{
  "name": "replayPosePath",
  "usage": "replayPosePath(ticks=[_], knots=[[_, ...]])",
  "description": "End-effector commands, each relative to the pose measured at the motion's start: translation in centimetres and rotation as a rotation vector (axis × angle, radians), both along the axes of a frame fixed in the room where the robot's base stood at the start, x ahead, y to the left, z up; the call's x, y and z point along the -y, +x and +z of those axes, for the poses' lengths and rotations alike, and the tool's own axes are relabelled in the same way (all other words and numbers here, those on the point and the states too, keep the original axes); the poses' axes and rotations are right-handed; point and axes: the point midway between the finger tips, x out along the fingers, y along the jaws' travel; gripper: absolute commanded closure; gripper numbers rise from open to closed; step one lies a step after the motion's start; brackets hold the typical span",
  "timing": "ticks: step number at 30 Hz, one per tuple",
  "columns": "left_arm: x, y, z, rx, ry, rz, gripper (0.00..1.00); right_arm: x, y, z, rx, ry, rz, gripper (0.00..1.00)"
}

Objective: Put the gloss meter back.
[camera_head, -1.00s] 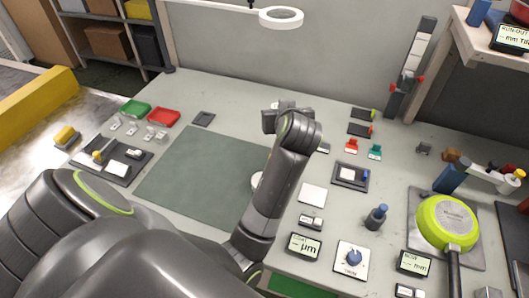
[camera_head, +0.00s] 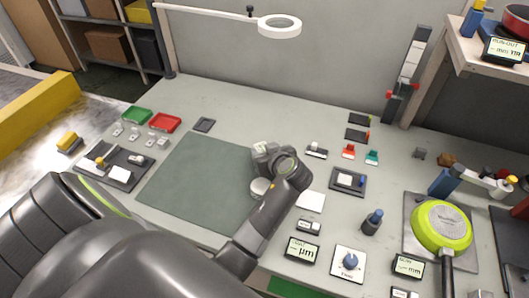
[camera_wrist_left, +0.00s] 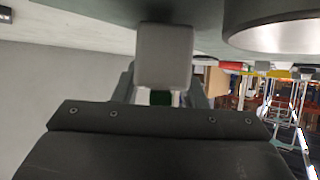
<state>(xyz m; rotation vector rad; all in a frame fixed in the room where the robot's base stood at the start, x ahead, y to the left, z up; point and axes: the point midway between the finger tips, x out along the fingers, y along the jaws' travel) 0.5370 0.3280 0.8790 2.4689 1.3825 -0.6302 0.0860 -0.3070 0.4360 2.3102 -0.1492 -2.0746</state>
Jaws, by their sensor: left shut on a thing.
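My left gripper (camera_head: 268,156) hangs over the right edge of the green mat, near a pale round disc (camera_head: 261,187). It is shut on a light grey block, which I take to be the gloss meter; this block (camera_wrist_left: 163,55) stands out in front of the jaws in the left wrist view. In the head view the wrist largely covers it, and I cannot tell whether it touches anything below. A large round pale thing (camera_wrist_left: 275,28) is close by at the top right of the wrist view. My right gripper is not in view.
The green mat (camera_head: 190,185) is mostly bare. A dark tray (camera_head: 133,178) with small items is at left. A white square (camera_head: 311,201), gauges and a lime-green pan (camera_head: 441,226) stand at right. A ring lamp (camera_head: 280,25) hangs above.

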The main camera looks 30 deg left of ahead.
Motion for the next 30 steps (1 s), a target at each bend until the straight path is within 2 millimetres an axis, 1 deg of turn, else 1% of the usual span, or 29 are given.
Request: replayPosePath(ticks=[3, 12, 13, 17, 18, 26, 30], knots=[[-0.03, 0.01, -0.65, 0.001, 0.001, -0.001, 0.98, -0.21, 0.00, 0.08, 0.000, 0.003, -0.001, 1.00], [-0.04, 0.02, -0.94, 0.003, 0.002, 0.000, 0.98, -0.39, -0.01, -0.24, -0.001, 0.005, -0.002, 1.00], [-0.04, -0.01, -0.94, 0.001, 0.001, 0.000, 0.59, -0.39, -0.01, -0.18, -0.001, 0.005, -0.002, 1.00], [-0.03, -0.01, -0.88, 0.001, 0.001, 0.000, 0.42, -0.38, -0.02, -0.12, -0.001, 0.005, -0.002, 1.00], [-0.03, -0.01, -0.88, 0.001, 0.001, 0.000, 0.40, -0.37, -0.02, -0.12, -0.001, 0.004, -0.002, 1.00], [-0.04, -0.01, -0.83, 0.001, 0.001, 0.000, 0.40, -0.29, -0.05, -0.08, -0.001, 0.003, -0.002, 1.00], [-0.03, 0.02, -0.48, 0.000, 0.001, -0.001, 0.40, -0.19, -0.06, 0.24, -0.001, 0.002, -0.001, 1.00]])
